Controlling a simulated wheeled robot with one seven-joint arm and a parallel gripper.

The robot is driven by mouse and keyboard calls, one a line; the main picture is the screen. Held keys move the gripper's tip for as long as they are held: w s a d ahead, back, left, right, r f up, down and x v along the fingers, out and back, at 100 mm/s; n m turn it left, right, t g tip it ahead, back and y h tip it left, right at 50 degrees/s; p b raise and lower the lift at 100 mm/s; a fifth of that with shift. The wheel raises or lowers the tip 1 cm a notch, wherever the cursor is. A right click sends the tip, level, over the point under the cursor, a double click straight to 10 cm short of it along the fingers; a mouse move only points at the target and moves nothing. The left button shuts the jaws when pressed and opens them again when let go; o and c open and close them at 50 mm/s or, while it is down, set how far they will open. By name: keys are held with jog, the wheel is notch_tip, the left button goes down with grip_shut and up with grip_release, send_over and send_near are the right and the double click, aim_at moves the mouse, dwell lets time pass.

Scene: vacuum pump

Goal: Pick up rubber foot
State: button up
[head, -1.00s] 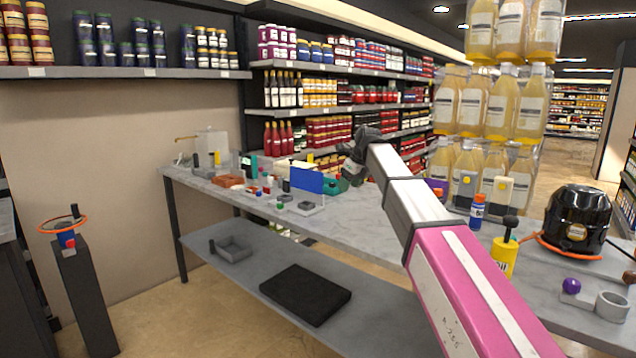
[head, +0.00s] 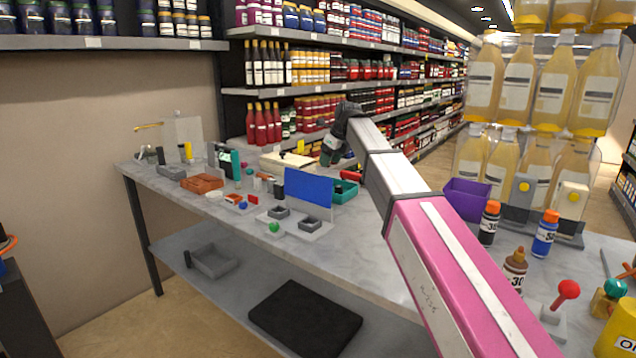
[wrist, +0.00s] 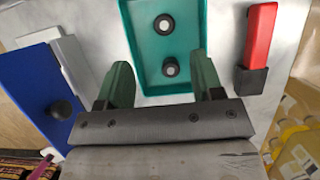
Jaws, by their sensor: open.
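Two small black round pieces with pale centres, which look like rubber feet, sit in a teal tray (wrist: 140,45). One rubber foot (wrist: 164,24) is farther in, and the other rubber foot (wrist: 171,68) is close to my fingers. My gripper (wrist: 160,76) is open, its two green fingers spread on either side of the tray's near end. The nearer foot appears between the fingertips in the picture, with nothing held. In the head view the teal tray (head: 345,191) stands behind a blue panel, and my gripper (head: 329,155) is just above and behind it. The feet are hidden there.
The upright blue panel (head: 308,194) stands close by the tray; it is at left in the wrist view (wrist: 30,95). A red-and-black tool (wrist: 258,45) lies right of the tray. A purple bin (head: 466,199) and bottles stand right of my arm.

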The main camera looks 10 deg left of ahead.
jog(key=x, duration=0.5)
jog(key=shift+w+a+f, duration=0.1)
jog(key=shift+w+f, duration=0.1)
jog(key=shift+d+x, duration=0.1)
jog(key=shift+x, duration=1.2)
jog(key=shift+d+x, duration=0.15)
jog(key=shift+x, duration=1.15)
jog(key=c, duration=1)
